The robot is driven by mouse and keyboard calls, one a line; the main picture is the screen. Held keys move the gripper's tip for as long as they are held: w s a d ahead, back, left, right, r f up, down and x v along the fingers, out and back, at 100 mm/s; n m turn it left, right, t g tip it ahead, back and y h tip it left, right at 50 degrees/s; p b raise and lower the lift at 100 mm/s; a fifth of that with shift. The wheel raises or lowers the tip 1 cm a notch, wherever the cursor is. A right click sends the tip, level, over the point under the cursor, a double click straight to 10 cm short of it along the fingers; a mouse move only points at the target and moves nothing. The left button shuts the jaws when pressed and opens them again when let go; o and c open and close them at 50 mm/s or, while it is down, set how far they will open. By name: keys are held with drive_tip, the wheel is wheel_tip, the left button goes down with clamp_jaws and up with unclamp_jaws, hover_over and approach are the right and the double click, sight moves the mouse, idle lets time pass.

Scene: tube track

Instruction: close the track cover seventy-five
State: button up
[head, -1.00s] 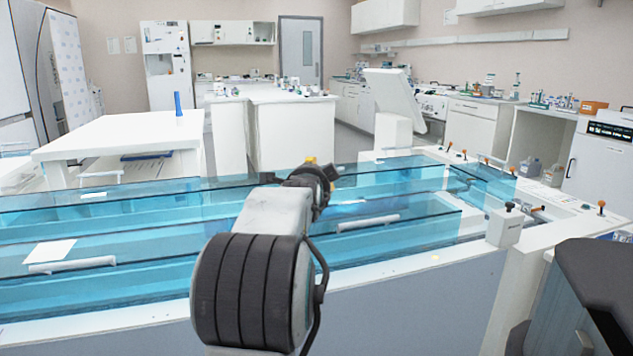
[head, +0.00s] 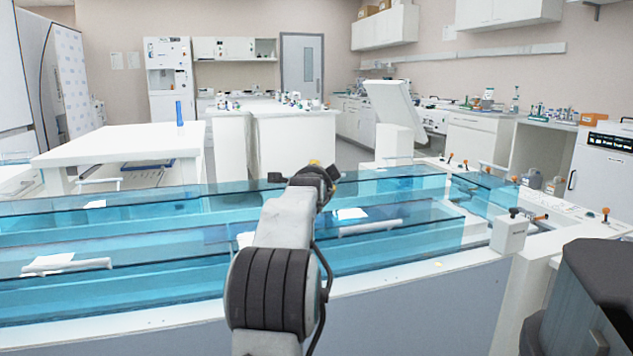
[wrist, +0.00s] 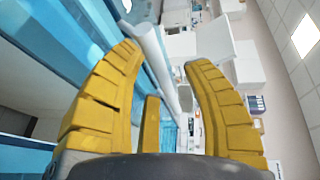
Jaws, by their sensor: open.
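The track cover is a clear blue panel (head: 400,238) with a white bar handle (head: 370,228) in the head view, right of my arm. A second blue cover with a white handle (head: 66,266) lies to the left. I cannot read a number on either cover. In the wrist view a white handle bar (wrist: 155,60) runs between the yellow fingers of my gripper (wrist: 160,52). The fingers are apart and do not visibly grip the bar. In the head view my gripper (head: 318,170) is partly hidden by my arm, above the blue track.
The white track frame (head: 420,272) runs along the front. A white post with a black knob (head: 510,232) stands at the right, with orange-topped knobs (head: 605,214) beyond. A white table (head: 115,143) with a blue cylinder (head: 179,113) stands behind.

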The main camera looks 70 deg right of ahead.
idle(0.3)
clamp_jaws()
idle(0.3)
